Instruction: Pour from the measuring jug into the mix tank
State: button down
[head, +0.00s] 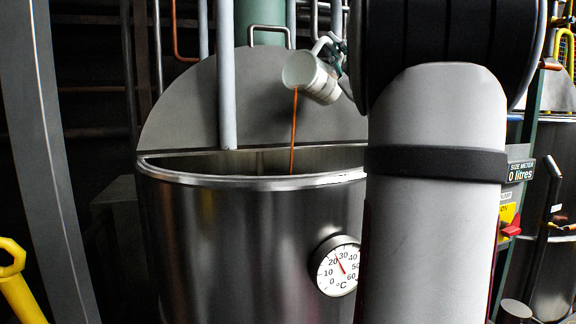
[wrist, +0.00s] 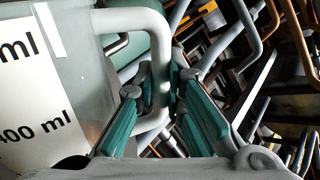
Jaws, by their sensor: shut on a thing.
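The measuring jug (head: 313,78) is a whitish jug held tilted above the mix tank, its mouth facing left and down. An orange-brown stream runs from its lip down into the tank opening. The mix tank (head: 240,235) is a large steel vessel with its half lid raised at the back. My gripper (head: 338,48) is shut on the jug's handle; in the wrist view the green-padded fingers (wrist: 159,95) sit on either side of the pale handle. The jug's wall with "400 ml" markings (wrist: 40,105) fills the left of that view. The liquid level inside the tank is hidden.
A round temperature dial (head: 337,266) is on the tank's front. A pale vertical pipe (head: 227,90) enters the tank opening left of the stream. A size meter sign (head: 521,171) reads 0 litres at right. A yellow part (head: 18,285) is at lower left.

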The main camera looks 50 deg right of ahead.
aim_at(331, 74)
jog(key=shift+a+f+b, duration=0.15)
jog(key=shift+f+b, duration=0.2)
jog(key=shift+a+f+n+t+y+b, duration=0.15)
jog(key=shift+a+f+n+y+b, duration=0.1)
jog(key=shift+f+n+y+b, duration=0.3)
jog(key=shift+a+f+n+t+y+b, duration=0.2)
jog(key=shift+f+n+y+b, duration=0.15)
jog(key=shift+f+b, duration=0.35)
jog(key=shift+r, duration=0.15)
